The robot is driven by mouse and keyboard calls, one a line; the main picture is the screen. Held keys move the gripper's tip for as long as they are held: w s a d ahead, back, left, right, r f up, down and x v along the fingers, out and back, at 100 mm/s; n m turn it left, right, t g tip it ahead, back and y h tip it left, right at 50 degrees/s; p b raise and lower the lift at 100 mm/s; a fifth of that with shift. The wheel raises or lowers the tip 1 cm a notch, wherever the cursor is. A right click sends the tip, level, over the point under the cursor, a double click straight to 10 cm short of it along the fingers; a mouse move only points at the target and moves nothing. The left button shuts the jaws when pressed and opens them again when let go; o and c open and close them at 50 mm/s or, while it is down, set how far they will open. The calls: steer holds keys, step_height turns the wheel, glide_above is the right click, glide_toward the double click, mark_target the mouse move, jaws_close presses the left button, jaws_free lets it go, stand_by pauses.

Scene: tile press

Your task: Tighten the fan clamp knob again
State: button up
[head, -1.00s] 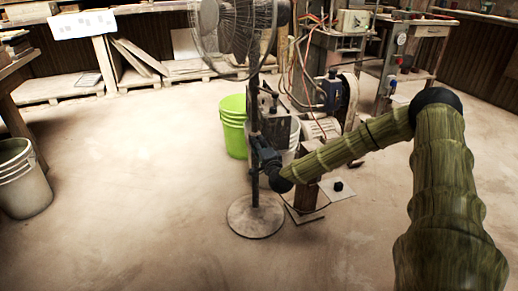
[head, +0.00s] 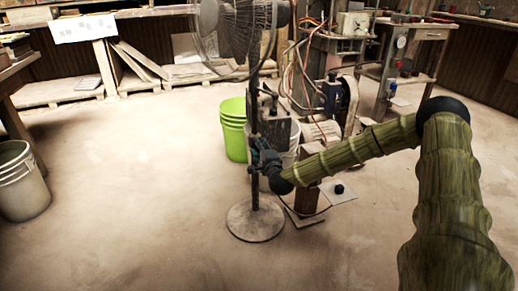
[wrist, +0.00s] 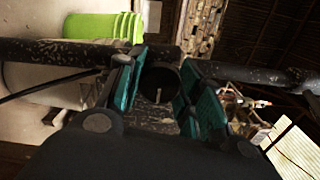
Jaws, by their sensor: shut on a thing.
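The standing fan (head: 238,28) has a wire cage, a dark pole (head: 254,190) and a round base (head: 256,220) on the floor. My gripper (head: 259,152) is at the pole, about halfway up. In the wrist view the pole (wrist: 50,52) runs across the picture. The dark round clamp knob (wrist: 159,80) sits between the teal fingers of my gripper (wrist: 158,88), one on each side, and my gripper is shut on it. In the head view the knob is hidden by my gripper.
A green bucket (head: 233,138) stands behind the pole, also seen in the wrist view (wrist: 104,26). A machine with hoses (head: 338,95) stands behind my forearm. A grey bucket (head: 22,180) is at the far left. The floor left of the fan is clear.

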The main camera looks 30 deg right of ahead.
steer(key=o, duration=1.1)
steer(key=shift+c, duration=0.2)
steer(key=shift+s, duration=0.1)
steer(key=v, duration=1.1)
steer(key=shift+s, duration=0.35)
steer(key=shift+f, duration=0.15)
